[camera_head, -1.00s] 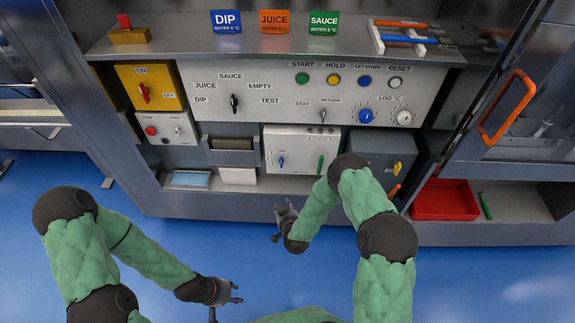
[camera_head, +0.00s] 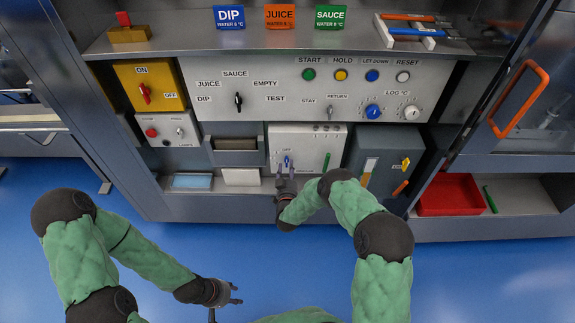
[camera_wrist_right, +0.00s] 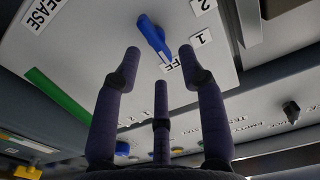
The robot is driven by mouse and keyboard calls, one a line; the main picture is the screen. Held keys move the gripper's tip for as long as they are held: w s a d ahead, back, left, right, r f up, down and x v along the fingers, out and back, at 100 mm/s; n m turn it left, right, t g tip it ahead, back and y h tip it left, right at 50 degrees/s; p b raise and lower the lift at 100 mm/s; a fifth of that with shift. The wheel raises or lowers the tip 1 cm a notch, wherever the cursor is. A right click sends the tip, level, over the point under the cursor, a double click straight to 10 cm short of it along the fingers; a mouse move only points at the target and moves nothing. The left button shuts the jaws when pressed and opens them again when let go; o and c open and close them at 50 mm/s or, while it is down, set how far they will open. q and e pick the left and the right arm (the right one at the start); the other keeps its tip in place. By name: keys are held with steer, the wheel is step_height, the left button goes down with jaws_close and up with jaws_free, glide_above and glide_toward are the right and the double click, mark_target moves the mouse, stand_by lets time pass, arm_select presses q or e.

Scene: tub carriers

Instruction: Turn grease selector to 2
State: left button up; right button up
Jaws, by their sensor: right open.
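The grease selector is a blue knob (camera_head: 287,161) on a pale grey panel (camera_head: 318,135) low in the cabinet. In the right wrist view the knob (camera_wrist_right: 155,35) shows close up, with one end towards the partly hidden OFF label (camera_wrist_right: 170,64). The labels 1 (camera_wrist_right: 201,39) and 2 (camera_wrist_right: 203,6) lie to its right. My right gripper (camera_head: 285,180) is open and empty, just in front of the knob. In the wrist view its fingers (camera_wrist_right: 160,54) are spread below the knob, not visibly touching it. My left gripper (camera_head: 237,292) is open and empty, low over the floor.
A green handle (camera_wrist_right: 58,95) is on the same panel. A dark grey box with a yellow switch (camera_head: 405,164) stands to the right, and a red tray (camera_head: 449,193) further right. A metal ledge edge (camera_head: 225,210) runs below the panel.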

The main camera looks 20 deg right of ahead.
mark_target(287, 162)
steer(key=shift+b+x, duration=0.35)
steer(key=shift+x, duration=1.25)
jaws_close()
